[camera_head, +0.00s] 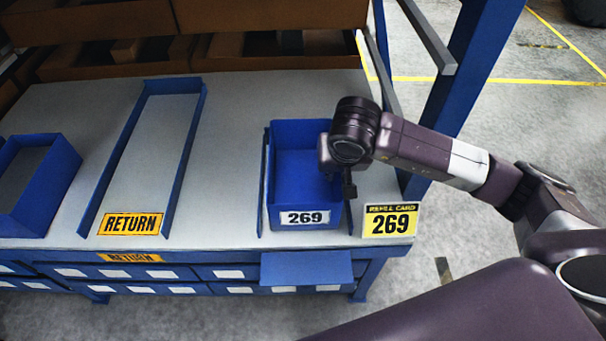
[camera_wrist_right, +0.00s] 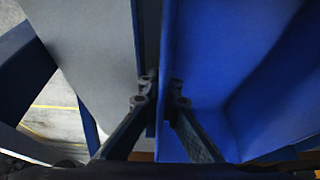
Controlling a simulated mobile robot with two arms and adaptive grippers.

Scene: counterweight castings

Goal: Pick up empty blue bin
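The blue bin labelled 269 (camera_head: 293,165) stands upright on the grey rack shelf (camera_head: 235,150), between low blue guide rails. Its visible inside is empty. My right gripper (camera_head: 348,187) reaches down over the bin's right wall. In the right wrist view, the two fingers (camera_wrist_right: 162,92) straddle the blue bin wall (camera_wrist_right: 215,70), one inside and one outside. They are close together and appear shut on the wall. My wrist hides part of the bin's back right corner. My left gripper is not in view.
A yellow 269 refill card (camera_head: 390,220) stands right of the bin. An empty RETURN lane (camera_head: 178,150) and another blue bin (camera_head: 62,165) lie left. A blue rack post (camera_head: 462,85) rises at right. Cardboard boxes (camera_head: 270,14) are above.

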